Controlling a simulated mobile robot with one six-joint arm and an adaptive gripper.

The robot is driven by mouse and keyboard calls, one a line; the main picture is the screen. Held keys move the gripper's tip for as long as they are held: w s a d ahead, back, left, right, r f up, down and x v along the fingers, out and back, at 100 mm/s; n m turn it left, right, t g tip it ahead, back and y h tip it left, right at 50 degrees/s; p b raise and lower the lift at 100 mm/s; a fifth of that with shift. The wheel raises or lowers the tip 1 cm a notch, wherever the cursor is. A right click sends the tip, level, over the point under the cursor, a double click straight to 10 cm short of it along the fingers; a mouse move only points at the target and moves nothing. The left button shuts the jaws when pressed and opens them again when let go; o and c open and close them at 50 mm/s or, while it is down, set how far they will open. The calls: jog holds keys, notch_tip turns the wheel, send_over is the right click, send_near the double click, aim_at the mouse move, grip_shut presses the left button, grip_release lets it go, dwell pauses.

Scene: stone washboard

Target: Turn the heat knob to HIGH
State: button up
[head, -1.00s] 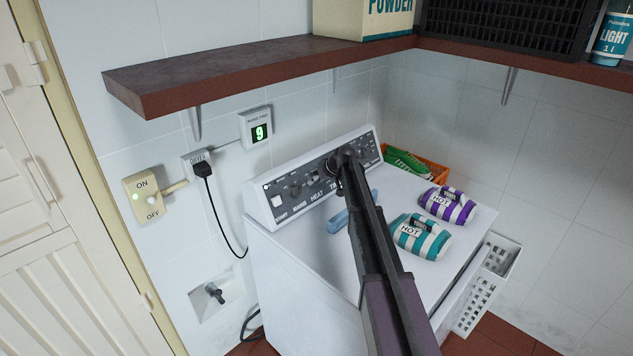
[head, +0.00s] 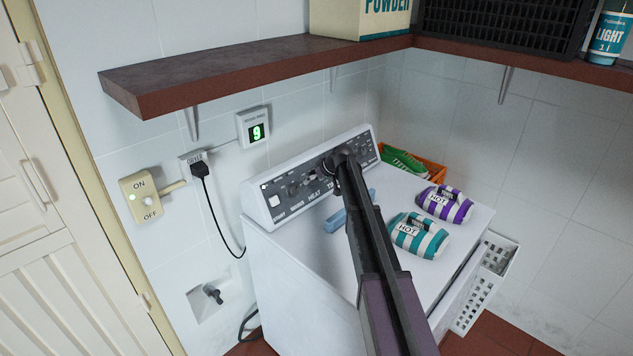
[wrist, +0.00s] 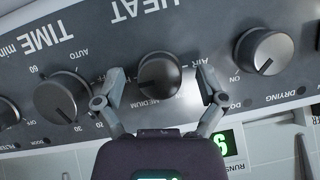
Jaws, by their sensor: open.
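The heat knob (wrist: 158,75) is a dark round knob on the dryer's grey control panel (wrist: 200,25), which appears upside down in the wrist view. The HEAT label is above it; AIR shows to its right and MEDIUM below it. I cannot read HIGH, and the knob's pointer is hard to make out. My gripper (wrist: 161,73) is open, with one finger on each side of the knob; I cannot tell whether either finger touches it. In the head view my gripper (head: 338,160) is at the panel and hides part of it.
A time knob (wrist: 62,98) and another knob (wrist: 264,51) flank the heat knob closely. A shelf (head: 240,75) overhangs behind.

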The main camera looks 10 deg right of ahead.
jog(key=n+t+h, duration=0.1)
jog(key=n, duration=0.2)
jog(key=shift+s+f+h, duration=0.1)
jog(key=shift+h, duration=0.2)
jog(key=n+t+h+b, duration=0.1)
jog(key=n, duration=0.2)
jog(key=shift+t, duration=0.4)
jog(key=n+t+h+b, duration=0.1)
jog(key=n+b, duration=0.1)
jog(key=n, duration=0.2)
jog(key=shift+t, duration=0.4)
jog(key=n+t+b, duration=0.1)
jog(key=n+b, duration=0.2)
jog(key=n, duration=0.1)
jog(key=shift+t, duration=0.4)
jog(key=shift+n+t+b, duration=0.8)
jog(key=shift+n+b, duration=0.3)
jog(key=shift+n, duration=0.7)
jog(key=shift+n+y, duration=0.3)
jog(key=shift+n, duration=0.1)
jog(key=shift+n+t+y+b, duration=0.4)
jog(key=shift+n+b, duration=0.35)
jog(key=shift+n, duration=0.4)
jog(key=shift+n+t+y+b, duration=0.2)
jog(key=shift+n+t+b, duration=0.45)
jog(key=shift+n, duration=0.5)
jog(key=shift+n+y+b, duration=0.85)
jog(key=shift+n+y, duration=0.05)
jog(key=shift+n, duration=1)
